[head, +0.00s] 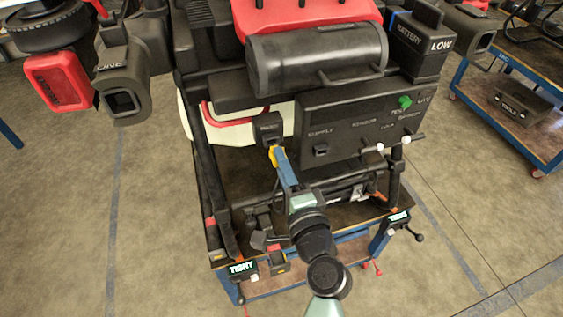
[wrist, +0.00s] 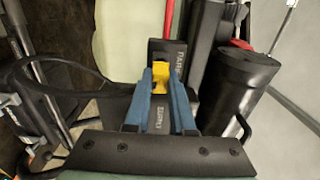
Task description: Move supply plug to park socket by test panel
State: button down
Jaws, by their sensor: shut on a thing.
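My gripper (head: 281,160) is shut on the supply plug, its blue fingers either side of it in the wrist view (wrist: 160,92). The plug's yellow part (wrist: 160,76) shows between the fingertips, and its dark body (wrist: 158,112) bears the word SUPPLY. The yellow tip is at the lower face of the park socket (head: 268,128), a small black block left of the test panel (head: 350,118). The socket also shows in the wrist view (wrist: 166,52). Whether the plug is seated in it is hidden. The panel's supply port (head: 321,150) has no plug in it.
A black cable (wrist: 62,92) loops left of the fingers. A dark cylinder (wrist: 240,90) stands close on the right in the wrist view. Panel knobs (head: 380,146) jut out at right. A battery box marked LOW (head: 420,42) sits above.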

jog(key=shift+x, duration=1.2)
jog(key=c, duration=0.7)
grip_release()
jog(key=b+v, duration=0.3)
jog(key=v, duration=0.9)
jog(key=shift+s+d+b, duration=0.1)
jog(key=shift+s+b, duration=0.2)
jog(key=shift+s, duration=0.1)
jog(key=shift+r, duration=0.1)
